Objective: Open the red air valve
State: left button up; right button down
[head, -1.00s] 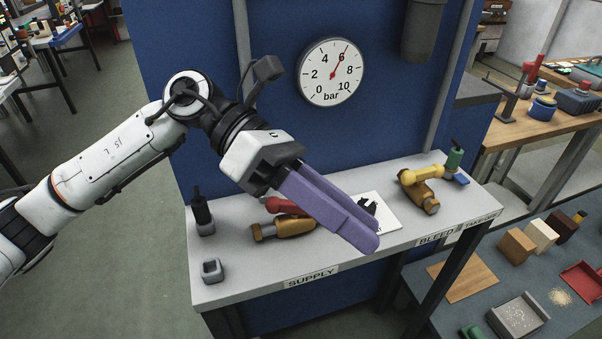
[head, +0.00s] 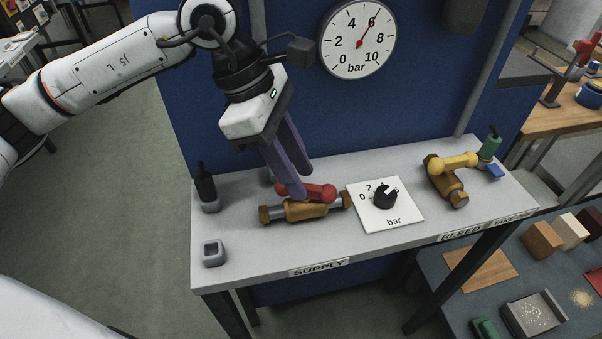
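The red air valve has a brass body (head: 305,211) lying on the grey bench above the SUPPLY label. Its red handle (head: 319,192) lies roughly along the body. My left gripper (head: 303,183) has purple fingers pointing down, with a gap between them. The nearer fingertip overlaps the red handle in the head view, hiding a small part of it. I cannot tell whether it touches. The round gauge (head: 357,40) on the blue wall has its red needle near 6 bar. My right gripper is not in view.
A white plate with a black knob (head: 385,195) sits right of the red valve. A yellow-handled brass valve (head: 455,163) stands above the BLEED label. A black-handled item (head: 206,187) and a small grey holder (head: 214,253) are at the left. The bench's front strip is clear.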

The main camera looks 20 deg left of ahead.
pick_arm(q)
jog(key=shift+x, duration=0.85)
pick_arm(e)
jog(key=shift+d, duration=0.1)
pick_arm(q)
grip_shut()
jog(key=shift+d+f+n+t+b, duration=0.1)
jog(key=shift+f+n+t+b, duration=0.2)
jog(key=shift+n+b, duration=0.65)
jog(key=n+b, duration=0.1)
jog(key=b, duration=0.1)
jog(key=shift+s+t+b, duration=0.1)
jog(key=shift+t+b, duration=0.2)
jog(key=shift+t, duration=0.1)
jog(key=shift+r+n+t+y+b, duration=0.3)
jog(key=shift+n+b, duration=0.3)
jog(key=shift+n, duration=0.45)
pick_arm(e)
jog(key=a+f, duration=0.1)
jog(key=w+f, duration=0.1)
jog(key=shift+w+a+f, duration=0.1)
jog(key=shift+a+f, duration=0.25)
pick_arm(q)
grip_release()
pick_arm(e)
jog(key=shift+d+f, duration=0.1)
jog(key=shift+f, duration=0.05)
